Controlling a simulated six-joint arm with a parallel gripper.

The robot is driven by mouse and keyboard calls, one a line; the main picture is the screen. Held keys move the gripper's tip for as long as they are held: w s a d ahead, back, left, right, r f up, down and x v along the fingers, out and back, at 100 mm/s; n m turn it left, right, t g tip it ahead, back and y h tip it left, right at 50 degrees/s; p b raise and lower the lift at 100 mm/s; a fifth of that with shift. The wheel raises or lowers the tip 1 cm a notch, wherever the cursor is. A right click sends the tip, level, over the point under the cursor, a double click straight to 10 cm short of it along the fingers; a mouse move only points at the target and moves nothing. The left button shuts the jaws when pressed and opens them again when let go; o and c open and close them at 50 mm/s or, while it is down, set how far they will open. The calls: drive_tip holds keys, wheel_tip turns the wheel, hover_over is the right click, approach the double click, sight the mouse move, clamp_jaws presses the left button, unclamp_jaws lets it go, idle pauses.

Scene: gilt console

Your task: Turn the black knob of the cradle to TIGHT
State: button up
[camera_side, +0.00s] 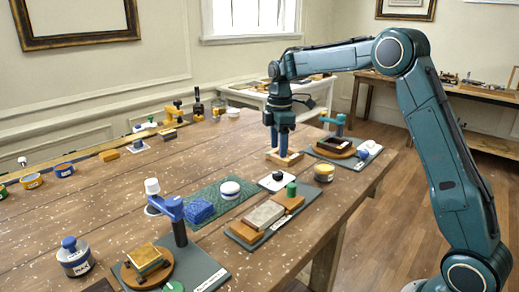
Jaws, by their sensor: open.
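My gripper (279,149) points straight down with its two blue fingers apart. The fingertips are at or just above a small pale wooden frame (291,160) on the table; I cannot tell whether they touch it. This frame may be the cradle, but I cannot tell. No black knob shows clearly there, and the fingers hide part of the frame. A small dark knob-like spot (278,176) sits on a white plate (266,184) nearer the camera. Any TIGHT marking is too small to read.
A board with a teal clamp (340,122) and blue knob (363,154) stands right of my gripper.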

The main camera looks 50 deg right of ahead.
sight(278, 173)
wheel_tip(278, 173, down, 8)
drive_tip(key=shift+f, duration=0.15)
idle(0.3)
drive_tip(key=c, duration=1)
